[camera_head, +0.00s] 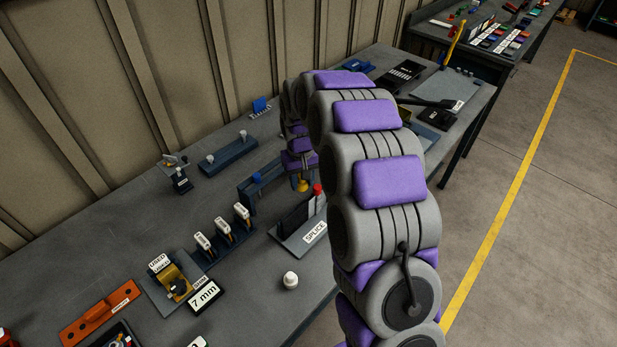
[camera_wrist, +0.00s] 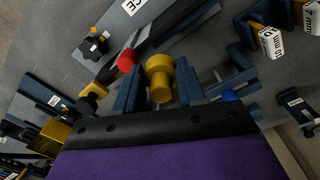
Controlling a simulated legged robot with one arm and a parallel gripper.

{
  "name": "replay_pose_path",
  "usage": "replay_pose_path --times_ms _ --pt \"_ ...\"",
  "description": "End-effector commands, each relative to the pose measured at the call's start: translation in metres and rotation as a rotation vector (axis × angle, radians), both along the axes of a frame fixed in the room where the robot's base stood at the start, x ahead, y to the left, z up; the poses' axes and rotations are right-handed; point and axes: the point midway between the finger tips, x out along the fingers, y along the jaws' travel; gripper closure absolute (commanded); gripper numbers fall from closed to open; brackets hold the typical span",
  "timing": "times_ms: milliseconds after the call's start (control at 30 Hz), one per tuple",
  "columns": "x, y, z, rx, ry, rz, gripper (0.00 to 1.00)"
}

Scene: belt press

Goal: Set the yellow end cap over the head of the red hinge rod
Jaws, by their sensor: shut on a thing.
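The yellow end cap (camera_wrist: 160,76) is between the blue-grey fingers of my gripper (camera_wrist: 157,84), which is shut on it. The cap also shows at the end of my arm in the head view (camera_head: 302,186). The red head of the hinge rod (camera_wrist: 127,60) shows just left of the cap in the wrist view, apart from it or nearly so. In the head view the red head (camera_head: 317,189) is just right of the cap, at the SPLICE station (camera_head: 298,240). Most of the rod below its head is hidden or too small to make out.
A blue rack (camera_head: 262,178) stands behind the station. Several white-labelled tools (camera_head: 223,228) stand in a holder to the left. Bare bench lies around the white piece.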

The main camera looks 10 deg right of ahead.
Motion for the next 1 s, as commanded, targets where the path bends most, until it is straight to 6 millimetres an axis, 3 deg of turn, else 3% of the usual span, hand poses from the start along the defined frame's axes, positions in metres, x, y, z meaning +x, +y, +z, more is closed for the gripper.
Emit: replay_pose_path --times_ms 267,667,1000 --pt "0.0 -0.012 0.0 0.012 0.0 -0.005 0.89" --pt "0.0 0.003 0.0 -0.002 0.0 -0.003 0.89" --pt "0.0 -0.019 0.001 0.016 -0.001 -0.006 0.89"
